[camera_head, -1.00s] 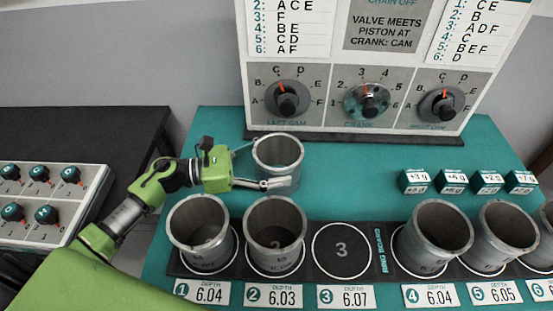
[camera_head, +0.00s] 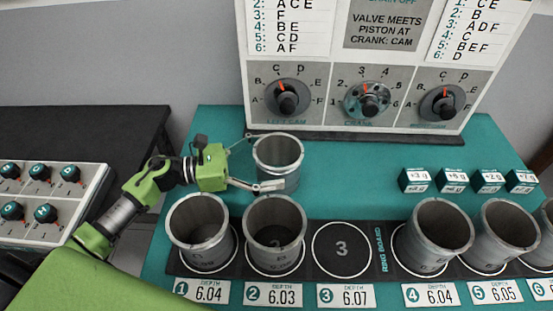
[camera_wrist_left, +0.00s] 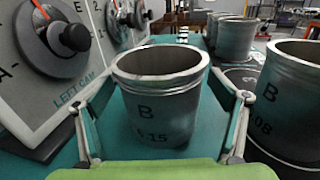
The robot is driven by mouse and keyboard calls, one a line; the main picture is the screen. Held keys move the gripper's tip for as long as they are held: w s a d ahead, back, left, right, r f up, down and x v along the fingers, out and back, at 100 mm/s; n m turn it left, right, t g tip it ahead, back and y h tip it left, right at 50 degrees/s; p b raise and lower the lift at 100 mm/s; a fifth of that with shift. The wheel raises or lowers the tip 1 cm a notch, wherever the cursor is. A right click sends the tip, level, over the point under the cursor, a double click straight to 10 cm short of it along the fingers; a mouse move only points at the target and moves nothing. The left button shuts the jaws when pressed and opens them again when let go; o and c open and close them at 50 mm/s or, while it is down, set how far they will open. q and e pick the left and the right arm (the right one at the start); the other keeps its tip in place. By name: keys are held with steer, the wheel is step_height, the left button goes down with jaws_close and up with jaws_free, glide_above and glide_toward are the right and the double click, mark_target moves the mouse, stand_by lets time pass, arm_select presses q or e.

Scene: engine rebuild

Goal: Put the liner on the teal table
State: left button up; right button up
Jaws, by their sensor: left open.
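A grey metal liner (camera_head: 279,155) stands upright on the teal table (camera_head: 345,180), behind the ring board and in front of the dial panel. In the left wrist view this liner (camera_wrist_left: 158,105) shows the letter B and "6.15" on its wall. My left gripper (camera_head: 263,163) is open, with one finger on each side of the liner. In the wrist view there is a gap between the fingers and its wall. My right gripper is not in view.
The black ring board (camera_head: 305,265) holds several other liners; place 3 (camera_head: 342,250) is empty. Liners 1 (camera_head: 200,232) and 2 (camera_head: 275,235) stand close in front of my gripper. Small weight boxes (camera_head: 452,180) sit at the right. The dial panel (camera_head: 325,100) stands behind.

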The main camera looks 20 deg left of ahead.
arm_select(q)
steer(key=b+v, duration=0.1)
steer(key=v, duration=0.4)
steer(key=shift+s+a+f+b, duration=0.2)
steer(key=shift+a+b, duration=0.15)
steer(key=shift+s+a+r, duration=0.15)
steer(key=shift+s+a, duration=0.05)
steer(key=shift+a, duration=0.15)
